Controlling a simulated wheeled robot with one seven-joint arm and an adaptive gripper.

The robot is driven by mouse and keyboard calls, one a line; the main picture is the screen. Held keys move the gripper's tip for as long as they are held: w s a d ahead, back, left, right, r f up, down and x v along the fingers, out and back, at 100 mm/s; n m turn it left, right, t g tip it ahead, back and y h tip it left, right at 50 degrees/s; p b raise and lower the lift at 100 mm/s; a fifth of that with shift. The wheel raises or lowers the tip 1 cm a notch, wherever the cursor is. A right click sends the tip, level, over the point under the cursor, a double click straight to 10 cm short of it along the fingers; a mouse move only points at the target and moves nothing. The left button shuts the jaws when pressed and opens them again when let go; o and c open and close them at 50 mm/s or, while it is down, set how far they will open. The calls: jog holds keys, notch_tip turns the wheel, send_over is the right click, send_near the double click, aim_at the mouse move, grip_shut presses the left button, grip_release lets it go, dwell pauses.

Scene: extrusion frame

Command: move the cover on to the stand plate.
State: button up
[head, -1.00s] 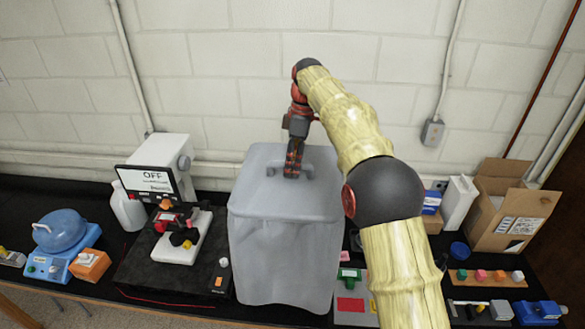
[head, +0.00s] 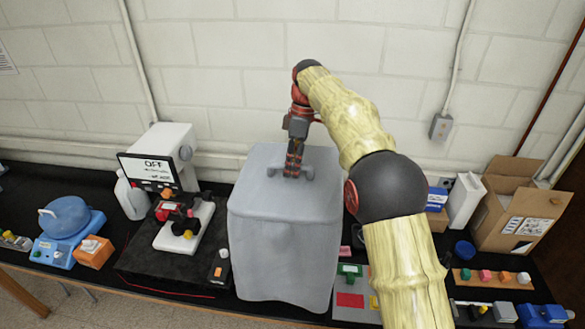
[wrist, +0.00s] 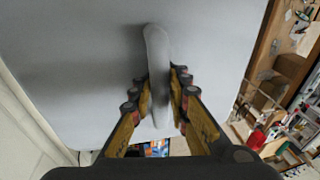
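The cover (head: 285,235) is a large grey box shape with a bar handle on its flat top. My gripper (head: 294,172) is at the handle from above. In the wrist view, my gripper (wrist: 158,85) has its fingers close on both sides of the handle (wrist: 157,50), shut on it. The cover's lower edge overlaps the bench's front edge in the head view; I cannot tell its height. A dark plate (head: 140,262) to the left carries a microscope-like device (head: 185,225). I cannot tell which surface is the stand plate; the cover hides part of the bench.
An OFF sign (head: 155,172) and a white machine (head: 170,145) stand behind the device. A blue appliance (head: 68,220) and orange box (head: 94,251) are far left. Right are a grey panel with a red pad (head: 350,300), a cardboard box (head: 515,215) and a block tray (head: 490,280).

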jog(key=o, duration=0.5)
jog(key=shift+v, duration=3.75)
jog(key=shift+a+r, duration=0.1)
